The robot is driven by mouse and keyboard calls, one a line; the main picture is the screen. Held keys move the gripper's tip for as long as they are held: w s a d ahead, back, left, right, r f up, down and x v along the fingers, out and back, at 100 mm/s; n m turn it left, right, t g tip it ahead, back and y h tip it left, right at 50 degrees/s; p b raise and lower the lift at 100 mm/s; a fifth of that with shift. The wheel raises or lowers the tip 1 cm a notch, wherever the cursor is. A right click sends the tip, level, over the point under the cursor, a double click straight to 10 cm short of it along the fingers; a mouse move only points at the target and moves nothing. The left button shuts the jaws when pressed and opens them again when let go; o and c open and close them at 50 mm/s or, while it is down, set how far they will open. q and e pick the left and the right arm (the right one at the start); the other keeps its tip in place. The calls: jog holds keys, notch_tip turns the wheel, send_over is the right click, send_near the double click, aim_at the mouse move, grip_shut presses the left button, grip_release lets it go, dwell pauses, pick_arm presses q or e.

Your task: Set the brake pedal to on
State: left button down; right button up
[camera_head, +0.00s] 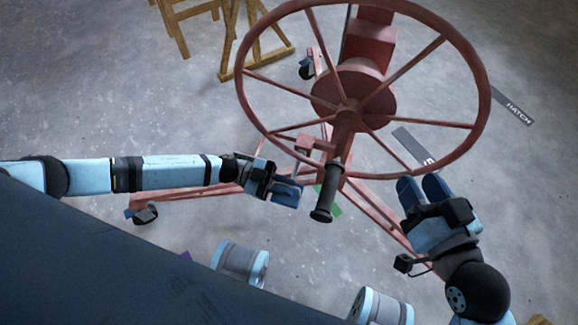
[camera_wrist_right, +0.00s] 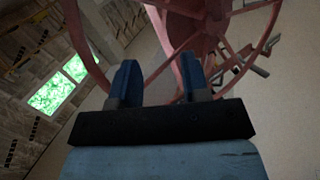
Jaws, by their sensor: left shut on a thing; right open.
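The red panel lift (camera_head: 372,45) stands ahead with its large red hand wheel (camera_head: 473,60). A black-gripped handle (camera_head: 328,190) points toward me from the wheel. My left gripper (camera_head: 288,191) is shut at the lower end of a thin grey lever (camera_head: 298,163) beside the lift's column; its fingers hide most of the contact. My right gripper (camera_head: 424,188) is open and empty, just below the wheel's rim at the right. In the right wrist view its two blue fingers (camera_wrist_right: 158,82) are apart, with red lift parts beyond. I cannot clearly pick out the brake pedal.
A red base leg (camera_head: 185,198) runs left to a caster (camera_head: 146,213), and another caster (camera_head: 307,70) stands behind. A green patch (camera_head: 334,209) shows by the handle. Wooden trestles (camera_head: 255,45) stand behind. Floor labels, one reading HATCH (camera_head: 513,107), lie at right. Open floor surrounds the lift.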

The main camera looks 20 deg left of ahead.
pick_arm(q)
jog(key=shift+m, duration=0.6)
jog(key=f, duration=0.4)
jog(key=shift+s+a+f+b, duration=0.15)
jog(key=shift+s+a+b, duration=0.1)
jog(key=shift+b, duration=0.1)
jog(key=shift+f, duration=0.4)
jog(key=shift+f+b, duration=0.3)
jog(key=shift+f, duration=0.8)
pick_arm(e)
jog(key=shift+w+d+r+n+t, duration=0.25)
jog(key=shift+w+r+n+t, duration=0.15)
jog(key=shift+n, duration=0.3)
pick_arm(q)
jog(key=shift+s+f, duration=0.1)
jog(key=shift+s, duration=0.05)
jog(key=c, duration=1.2)
grip_release()
pick_arm(e)
jog(key=shift+w, duration=0.1)
